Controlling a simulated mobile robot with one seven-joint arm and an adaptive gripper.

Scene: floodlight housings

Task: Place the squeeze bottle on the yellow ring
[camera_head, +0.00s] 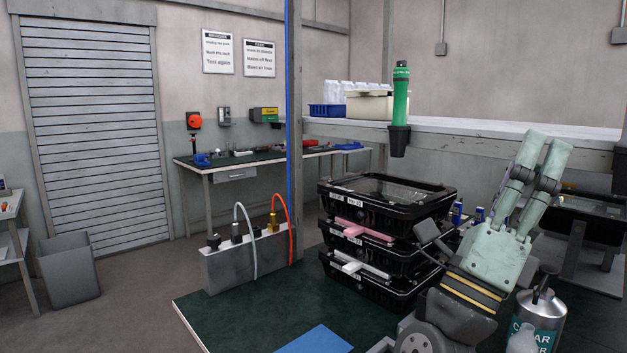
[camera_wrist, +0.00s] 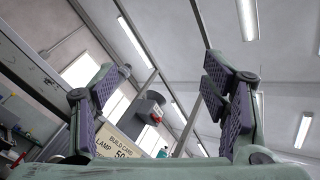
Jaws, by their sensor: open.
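My gripper (camera_head: 541,145) is raised at the right in the head view, its fingers pointing up. In the wrist view my gripper (camera_wrist: 160,80) has its two purple-padded fingers wide apart with nothing between them. A pale, narrow-topped object (camera_head: 522,339) at the bottom right edge may be the squeeze bottle; it is mostly cut off, so I cannot be sure. My gripper is well above it. I cannot make out a yellow ring in either view.
A silver can with a teal label (camera_head: 541,318) stands under my arm. Stacked black housings (camera_head: 385,235) stand left of my arm. A grey box with hoses (camera_head: 245,262) and a blue sheet (camera_head: 316,341) are on the green bench (camera_head: 215,312). A green lamp (camera_head: 400,92) stands up behind.

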